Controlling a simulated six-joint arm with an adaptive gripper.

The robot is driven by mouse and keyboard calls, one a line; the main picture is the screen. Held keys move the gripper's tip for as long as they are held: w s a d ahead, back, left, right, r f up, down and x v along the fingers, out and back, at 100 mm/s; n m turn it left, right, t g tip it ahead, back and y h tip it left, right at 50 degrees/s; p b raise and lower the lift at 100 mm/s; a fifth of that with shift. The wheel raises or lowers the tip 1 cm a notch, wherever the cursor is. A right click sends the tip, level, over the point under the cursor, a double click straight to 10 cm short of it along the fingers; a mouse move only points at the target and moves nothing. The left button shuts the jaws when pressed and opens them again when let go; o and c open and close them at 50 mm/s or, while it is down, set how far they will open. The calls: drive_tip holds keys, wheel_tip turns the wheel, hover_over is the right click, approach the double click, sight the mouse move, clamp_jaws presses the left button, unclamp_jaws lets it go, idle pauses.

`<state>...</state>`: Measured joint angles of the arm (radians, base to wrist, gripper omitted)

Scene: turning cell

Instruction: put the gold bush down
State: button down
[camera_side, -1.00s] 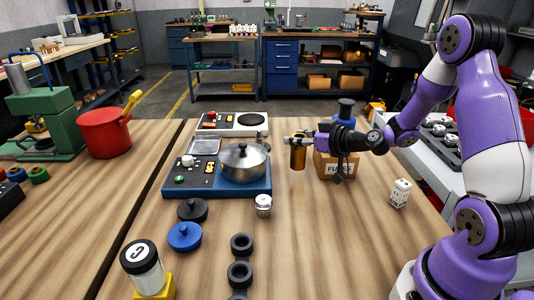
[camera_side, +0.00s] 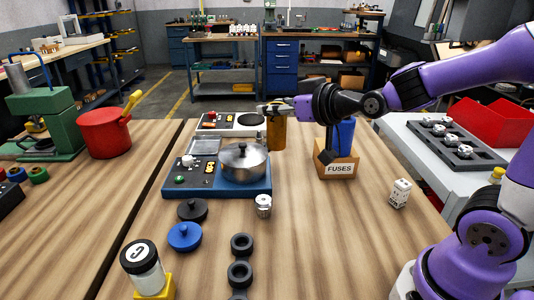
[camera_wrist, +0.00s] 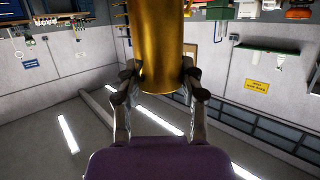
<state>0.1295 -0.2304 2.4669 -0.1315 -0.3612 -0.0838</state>
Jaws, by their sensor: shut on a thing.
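The gold bush (camera_side: 277,133) is an upright cylinder hanging from my gripper (camera_side: 272,107), just right of and behind the steel pot in the side view. My gripper is shut on it near its top. How high the bush is above the table is hard to tell. In the wrist view the gold bush (camera_wrist: 160,45) fills the top middle, between the two fingers of my gripper (camera_wrist: 160,88).
The steel pot (camera_side: 243,163) sits on a blue-fronted unit (camera_side: 215,187). A FUSES box (camera_side: 338,170) with a blue thing stands to the right. A small metal part (camera_side: 263,205), a white dotted block (camera_side: 400,192) and black rings (camera_side: 241,244) lie nearer. Bare wood (camera_side: 325,240) shows front right.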

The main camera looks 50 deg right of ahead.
wheel_tip(320, 180, up, 6)
drive_tip(key=w+d+m+g+h, duration=0.2)
drive_tip(key=d+m+h, duration=0.4)
drive_tip(key=d, duration=1)
drive_tip(key=s+d+m+g+h, duration=0.3)
drive_tip(key=s+d+m+h, duration=0.1)
drive_tip(key=d, duration=0.7)
drive_tip(key=s+d+m+g+h, duration=0.3)
drive_tip(key=s+d+m+g, duration=0.1)
drive_tip(key=d, duration=0.7)
drive_tip(key=shift+h, duration=0.3)
wheel_tip(320, 180, down, 22)
drive_tip(key=shift+r, duration=0.25)
drive_tip(key=shift+f, duration=0.15)
drive_tip(key=shift+c, duration=2)
unclamp_jaws()
